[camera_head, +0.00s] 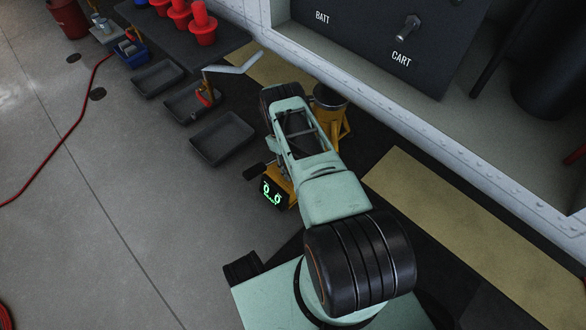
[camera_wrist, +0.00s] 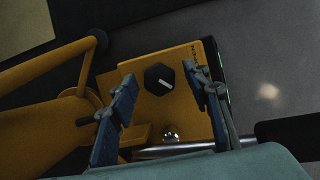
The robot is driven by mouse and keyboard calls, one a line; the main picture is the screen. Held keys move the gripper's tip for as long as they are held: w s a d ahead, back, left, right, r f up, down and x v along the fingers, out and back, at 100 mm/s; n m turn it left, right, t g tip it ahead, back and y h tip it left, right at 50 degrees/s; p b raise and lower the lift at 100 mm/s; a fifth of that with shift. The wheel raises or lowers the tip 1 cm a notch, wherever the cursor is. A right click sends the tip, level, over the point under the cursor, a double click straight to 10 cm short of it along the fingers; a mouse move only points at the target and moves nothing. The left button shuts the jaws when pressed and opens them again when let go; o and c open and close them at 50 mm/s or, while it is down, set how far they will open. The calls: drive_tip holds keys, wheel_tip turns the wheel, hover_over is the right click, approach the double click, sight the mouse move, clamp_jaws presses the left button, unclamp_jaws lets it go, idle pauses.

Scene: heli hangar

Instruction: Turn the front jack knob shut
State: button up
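The black round jack knob (camera_wrist: 159,79) with a white pointer line sits on a yellow box face (camera_wrist: 155,53) in the wrist view. My gripper (camera_wrist: 160,84) is open, one blue finger to the left of the knob and one to the right, with gaps on both sides. In the head view, the yellow jack (camera_head: 340,126) stands beyond my arm, and a dark panel with a green lit display (camera_head: 272,193) shows beside the arm. My gripper and the knob are hidden there by my arm.
A yellow tube (camera_wrist: 45,125) and rounded yellow parts lie left of the box. Black trays (camera_head: 222,137), red cones (camera_head: 202,28) and a blue bin (camera_head: 131,52) lie at upper left. A battery cart panel (camera_head: 375,35) stands behind. The grey floor at left is mostly clear.

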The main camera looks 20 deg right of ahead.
drive_tip(key=v, duration=1.2)
idle(0.3)
